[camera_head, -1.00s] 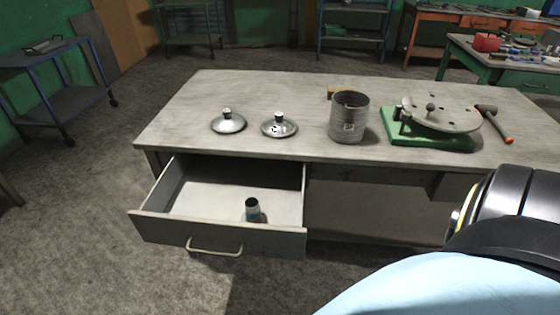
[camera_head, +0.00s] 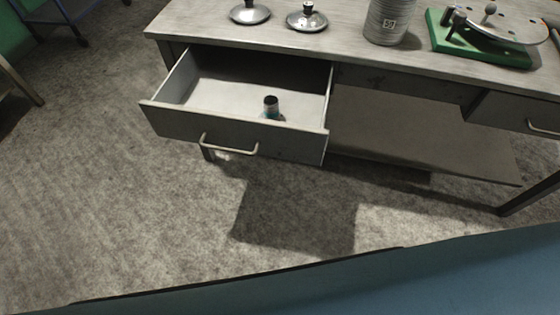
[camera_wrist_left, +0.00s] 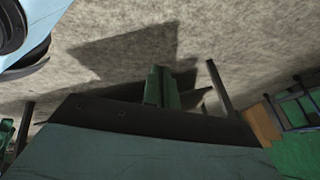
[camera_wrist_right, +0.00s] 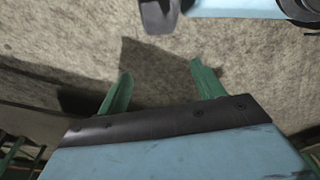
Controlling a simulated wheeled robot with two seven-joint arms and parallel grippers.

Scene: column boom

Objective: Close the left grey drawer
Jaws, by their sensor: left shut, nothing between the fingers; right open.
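The left grey drawer (camera_head: 230,134) is pulled well out of the table in the head view, with a metal bar handle (camera_head: 228,146) on its front. A small dark-topped jar (camera_head: 270,107) stands inside it. My left gripper (camera_wrist_left: 162,84) shows in the left wrist view with its green fingers together and empty, above bare floor. My right gripper (camera_wrist_right: 158,80) shows in the right wrist view with its green fingers spread apart and nothing between them. Neither gripper shows in the head view, and neither is seen touching the drawer.
The grey table (camera_head: 350,62) carries two metal lids (camera_head: 250,14), a metal can (camera_head: 388,20) and a green-based device (camera_head: 480,45). A second drawer (camera_head: 515,112) at the right is shut. A low shelf (camera_head: 420,135) spans under the table. The floor (camera_head: 110,200) in front is clear.

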